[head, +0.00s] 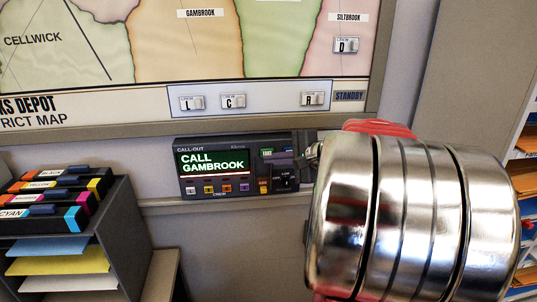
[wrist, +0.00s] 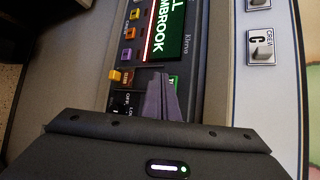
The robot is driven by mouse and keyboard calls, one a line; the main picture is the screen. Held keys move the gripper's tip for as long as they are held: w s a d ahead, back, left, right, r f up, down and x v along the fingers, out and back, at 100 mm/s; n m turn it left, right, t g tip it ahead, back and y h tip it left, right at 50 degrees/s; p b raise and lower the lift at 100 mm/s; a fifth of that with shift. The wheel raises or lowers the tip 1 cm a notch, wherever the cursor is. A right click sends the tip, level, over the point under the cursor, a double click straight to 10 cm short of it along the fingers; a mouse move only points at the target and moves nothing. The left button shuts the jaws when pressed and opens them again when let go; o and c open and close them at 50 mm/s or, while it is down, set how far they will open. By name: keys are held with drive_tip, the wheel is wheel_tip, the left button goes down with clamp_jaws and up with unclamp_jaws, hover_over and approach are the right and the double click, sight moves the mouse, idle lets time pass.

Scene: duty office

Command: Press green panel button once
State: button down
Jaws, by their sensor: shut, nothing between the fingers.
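The call-out panel (head: 222,142) is a dark box on the wall ledge, its screen reading "CALL GAMBROOK". At its right part a small green area (head: 267,153) shows, apparently the green button. In the wrist view this green area (wrist: 175,80) shows just beside the fingertips, partly covered by them. My gripper (head: 285,157) has its fingers shut together and empty, over the panel's right part. The fingers (wrist: 160,80) are grey-purple in the wrist view. I cannot tell whether the tips touch the panel.
An orange button (wrist: 116,76) sits near the fingers. Several small coloured buttons line the panel below its screen. A district map (head: 190,50) with a strip of crew tags (head: 250,99) hangs above. A dark rack (head: 125,215) with coloured folders stands at left.

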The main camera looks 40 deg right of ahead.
drive_tip(key=shift+w, duration=0.15)
idle(0.5)
drive_tip(key=shift+w+d+r, duration=0.1)
drive_tip(key=shift+w+d, duration=0.15)
drive_tip(key=shift+w, duration=0.05)
drive_tip(key=shift+w+d, duration=0.2)
drive_tip(key=shift+w, duration=0.1)
idle(1.0)
drive_tip(key=shift+s, duration=0.1)
drive_tip(key=shift+s+a, duration=0.45)
drive_tip(key=shift+s, duration=0.1)
drive_tip(key=shift+s, duration=0.1)
idle(0.3)
drive_tip(key=s+a, duration=0.1)
drive_tip(key=s, duration=0.1)
drive_tip(key=s+a, duration=0.1)
drive_tip(key=s, duration=0.1)
drive_tip(key=shift+a, duration=0.4)
idle(0.8)
